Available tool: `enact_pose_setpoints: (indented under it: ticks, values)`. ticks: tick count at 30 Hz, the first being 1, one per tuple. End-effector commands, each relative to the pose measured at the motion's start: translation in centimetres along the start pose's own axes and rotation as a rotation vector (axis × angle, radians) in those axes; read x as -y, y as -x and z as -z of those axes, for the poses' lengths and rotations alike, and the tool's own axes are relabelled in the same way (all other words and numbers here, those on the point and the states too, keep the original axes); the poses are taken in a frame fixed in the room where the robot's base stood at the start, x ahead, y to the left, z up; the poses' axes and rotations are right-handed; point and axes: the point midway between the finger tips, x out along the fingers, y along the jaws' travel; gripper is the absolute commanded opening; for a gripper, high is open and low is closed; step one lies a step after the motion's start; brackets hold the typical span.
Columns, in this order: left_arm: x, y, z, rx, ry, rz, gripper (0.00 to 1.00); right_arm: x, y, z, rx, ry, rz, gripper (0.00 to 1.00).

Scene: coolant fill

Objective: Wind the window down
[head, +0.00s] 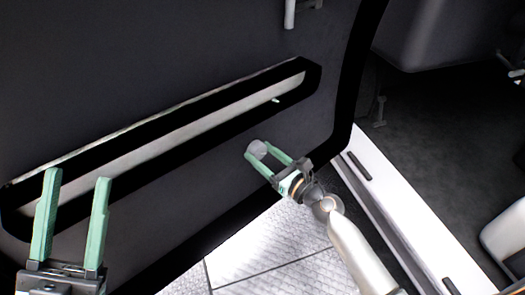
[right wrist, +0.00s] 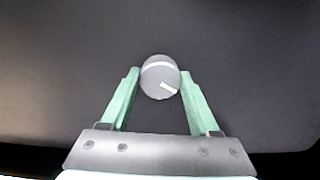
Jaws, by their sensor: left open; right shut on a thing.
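A round grey knob (head: 257,149) sits on the dark inner panel of an open vehicle door (head: 190,60). My right gripper (head: 264,153) has its green fingers on either side of the knob and is shut on it. In the right wrist view the knob (right wrist: 160,77) shows a pale line and a short white mark, between the fingertips of my right gripper (right wrist: 160,82). My left gripper (head: 78,175) is open and empty, in front of the door panel at the lower left. The window glass is not in view.
A long door pocket (head: 160,125) with a black rim runs slantwise across the panel. A light handle (head: 290,14) is at the top. The white door sill (head: 400,200) and dark cabin floor (head: 430,120) lie to the right. Pale paving (head: 270,245) shows below.

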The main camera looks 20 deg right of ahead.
Motion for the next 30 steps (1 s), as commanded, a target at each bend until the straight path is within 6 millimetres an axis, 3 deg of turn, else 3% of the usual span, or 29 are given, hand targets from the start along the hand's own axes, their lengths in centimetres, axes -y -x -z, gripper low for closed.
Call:
enact_pose_setpoints:
  ticks: [30]
  values:
    - [2.0,-3.1,3.2,-0.002,-0.074,0.012,0.50,0.1,0.0,-0.1,-0.001,-0.964,0.001,0.06]
